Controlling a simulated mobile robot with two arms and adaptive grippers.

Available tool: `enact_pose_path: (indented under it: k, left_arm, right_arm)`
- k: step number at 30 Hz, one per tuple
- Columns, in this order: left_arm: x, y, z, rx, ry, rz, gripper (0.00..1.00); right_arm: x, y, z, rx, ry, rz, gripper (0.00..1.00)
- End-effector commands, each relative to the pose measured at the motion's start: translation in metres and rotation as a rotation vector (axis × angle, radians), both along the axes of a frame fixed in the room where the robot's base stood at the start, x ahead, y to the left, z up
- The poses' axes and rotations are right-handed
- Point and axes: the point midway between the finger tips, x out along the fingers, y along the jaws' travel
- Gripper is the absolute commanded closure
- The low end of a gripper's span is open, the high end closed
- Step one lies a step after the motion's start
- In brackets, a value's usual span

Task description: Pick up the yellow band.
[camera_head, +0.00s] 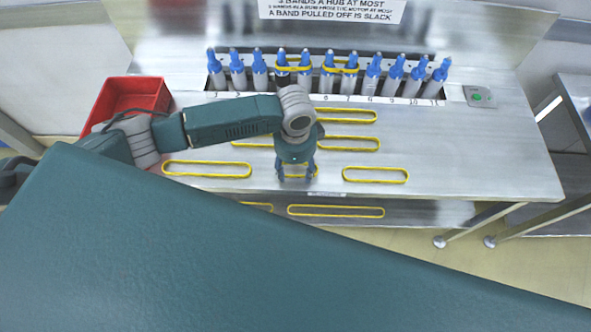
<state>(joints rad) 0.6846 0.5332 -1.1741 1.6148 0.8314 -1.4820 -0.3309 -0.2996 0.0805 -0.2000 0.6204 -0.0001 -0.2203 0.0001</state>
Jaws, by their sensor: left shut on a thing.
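My left gripper (296,176) points down over the front part of the steel bench, shut on a yellow band (314,167) that shows between and beside its fingers. Most of that band is hidden by the gripper. Other yellow bands lie flat on the bench: one to the left (207,176), one to the right (375,181), and two behind, a nearer one (350,149) and a farther one (346,121). Another, behind my forearm, is partly hidden. My right gripper is not in view.
A row of blue-topped hubs (373,72) stands at the back; two yellow bands (340,70) loop around some. A red bin (127,97) sits at the left. More yellow bands (336,213) lie on a lower shelf.

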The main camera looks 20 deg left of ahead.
Motion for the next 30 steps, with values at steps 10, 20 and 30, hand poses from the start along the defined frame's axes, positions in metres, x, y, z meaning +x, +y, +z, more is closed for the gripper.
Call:
enact_pose_path:
  k: [10, 20, 30]
  left_arm:
    - [0.003, -0.001, 0.089, -0.003, -0.009, -0.003, 0.64]
    - [0.002, 0.0, 0.166, -0.002, -0.005, -0.001, 0.64]
    - [0.001, 0.0, 0.187, -0.001, -0.001, -0.001, 0.64]
  right_arm:
    - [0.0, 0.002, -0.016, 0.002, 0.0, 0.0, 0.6]
    - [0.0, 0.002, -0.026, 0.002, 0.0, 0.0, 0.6]
    - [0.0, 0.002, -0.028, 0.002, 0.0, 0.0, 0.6]
